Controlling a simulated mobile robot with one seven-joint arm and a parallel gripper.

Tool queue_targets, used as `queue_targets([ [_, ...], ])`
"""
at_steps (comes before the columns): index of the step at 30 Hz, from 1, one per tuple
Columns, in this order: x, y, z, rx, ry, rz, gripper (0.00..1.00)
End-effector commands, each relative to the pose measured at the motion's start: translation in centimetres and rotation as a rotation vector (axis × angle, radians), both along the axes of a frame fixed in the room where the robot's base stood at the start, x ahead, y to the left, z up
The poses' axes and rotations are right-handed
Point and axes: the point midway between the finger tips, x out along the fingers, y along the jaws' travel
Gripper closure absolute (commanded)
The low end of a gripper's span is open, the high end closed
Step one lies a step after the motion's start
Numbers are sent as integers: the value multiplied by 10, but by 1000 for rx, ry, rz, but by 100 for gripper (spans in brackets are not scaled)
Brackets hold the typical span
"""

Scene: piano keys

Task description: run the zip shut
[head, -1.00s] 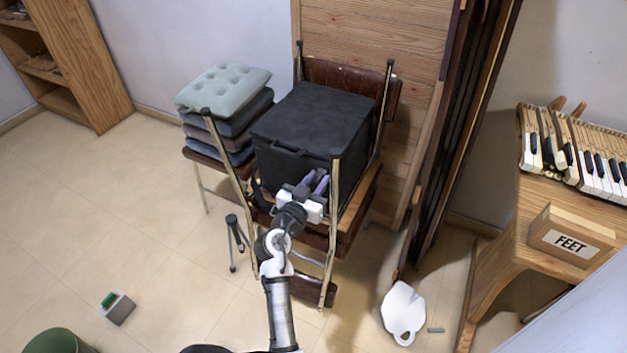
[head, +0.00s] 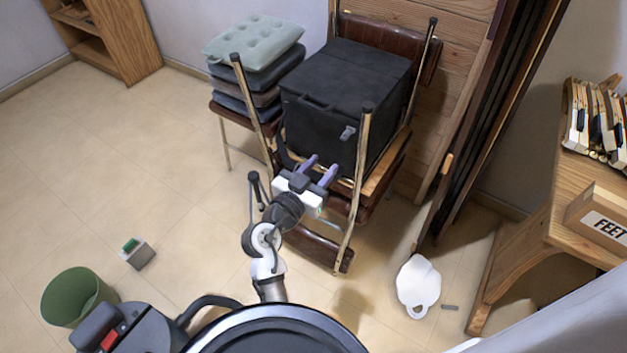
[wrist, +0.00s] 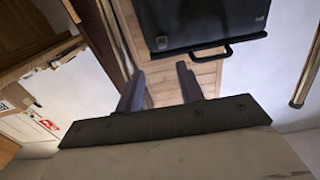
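A black box-shaped bag (head: 345,95) rests on a stack of chairs, with a dark strap or handle on its front upper edge. A small grey metal tab (head: 348,132), possibly the zip pull, is on its front face near the right; the zip line cannot be made out. My gripper (head: 320,169) is just below and in front of the bag, its two purple fingers apart with nothing between them. In the wrist view my gripper (wrist: 157,84) is also open, and the bag (wrist: 195,20) is beyond the fingertips, with a black handle (wrist: 228,49).
Chair legs (head: 357,165) rise on both sides of the bag, close to my arm. A green bin (head: 75,298), a small grey box (head: 138,254) and a white object (head: 418,284) are on the floor. Open floor lies left.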

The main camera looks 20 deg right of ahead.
Motion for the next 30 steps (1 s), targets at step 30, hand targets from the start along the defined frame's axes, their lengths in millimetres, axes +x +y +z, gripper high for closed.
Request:
queue_targets([
  [30,16,68,27,5,-50,170,63],
])
